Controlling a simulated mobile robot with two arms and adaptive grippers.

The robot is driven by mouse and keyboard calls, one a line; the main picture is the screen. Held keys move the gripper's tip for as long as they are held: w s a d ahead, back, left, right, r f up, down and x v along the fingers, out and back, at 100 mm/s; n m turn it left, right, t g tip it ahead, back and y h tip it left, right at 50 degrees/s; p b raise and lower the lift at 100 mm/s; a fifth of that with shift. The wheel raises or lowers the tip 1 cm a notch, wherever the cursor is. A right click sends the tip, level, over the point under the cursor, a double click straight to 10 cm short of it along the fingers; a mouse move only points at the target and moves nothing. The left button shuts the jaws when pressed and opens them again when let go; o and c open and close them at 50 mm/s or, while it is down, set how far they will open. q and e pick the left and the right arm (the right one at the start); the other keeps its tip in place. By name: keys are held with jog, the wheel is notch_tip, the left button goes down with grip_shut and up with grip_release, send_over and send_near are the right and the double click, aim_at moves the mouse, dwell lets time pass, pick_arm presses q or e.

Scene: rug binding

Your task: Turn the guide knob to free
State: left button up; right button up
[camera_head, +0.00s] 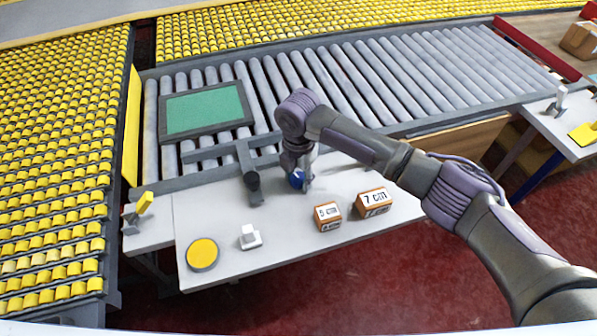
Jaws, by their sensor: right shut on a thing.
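My right gripper (302,184) points down at the white table (225,268), beside the roller conveyor. It is shut on a small blue knob (296,179), which seems to be the guide knob. The gripper and wrist hide much of the knob, and its setting cannot be read. A black post with a round top (253,182) stands just left of the gripper, by a grey guide bar (215,173). My left gripper is not in view.
Two orange blocks marked 5 cm (328,217) and 7 cm (373,203) stand right of the gripper. A yellow round button (202,253) and a white switch (249,237) are at the front left. A green-topped panel (205,109) lies on the rollers (400,85).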

jog(key=m+p, duration=0.1)
jog(key=m, duration=0.1)
jog(key=m+p, duration=0.1)
jog(key=p, duration=0.1)
jog(key=m+p, duration=0.2)
jog(key=shift+r+m, duration=0.25)
jog(key=shift+m, duration=0.05)
jog(key=m+p, duration=0.4)
jog(key=m, duration=0.1)
jog(key=shift+p, duration=0.35)
jog(key=m+p, duration=0.3)
jog(key=m, duration=0.2)
jog(key=shift+m, duration=0.4)
jog(key=m+p, duration=0.1)
jog(key=m, duration=0.2)
jog(key=shift+f+p, duration=0.1)
jog(key=shift+p, duration=0.2)
jog(key=shift+m+p, duration=0.35)
jog(key=shift+m, duration=0.85)
jog(key=shift+f, duration=0.1)
jog(key=o, duration=1.1)
jog(key=shift+o, duration=0.2)
